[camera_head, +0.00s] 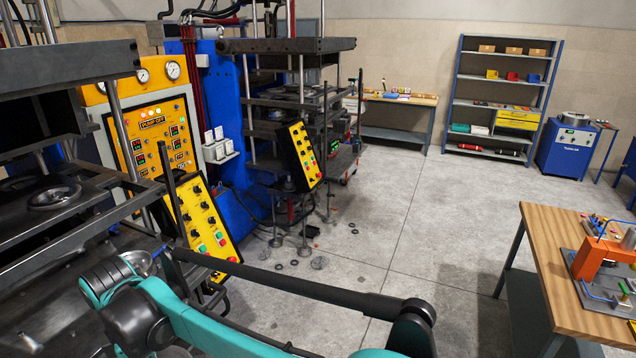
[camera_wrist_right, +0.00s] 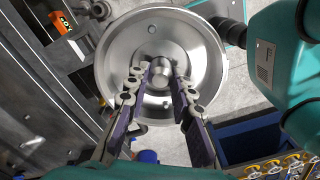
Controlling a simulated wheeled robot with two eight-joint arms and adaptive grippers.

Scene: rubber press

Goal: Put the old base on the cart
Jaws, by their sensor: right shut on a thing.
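In the right wrist view, a round silver metal base (camera_wrist_right: 122,62) with a raised rim and a central knob fills the upper middle. My right gripper (camera_wrist_right: 162,78) has its two fingers on either side of the knob and is shut on it, with the disc facing the camera. In the head view my teal arm crosses the bottom and that gripper is not clearly seen. My left gripper is in neither view. I cannot tell a cart for certain in these frames.
Presses with yellow control panels (camera_head: 303,155) stand at the left. A wooden bench (camera_head: 545,255) with an orange device (camera_head: 597,259) is at the right. A shelf (camera_head: 503,98) and a blue cabinet (camera_head: 567,150) stand at the back. Small rings lie on the floor; the middle floor is clear.

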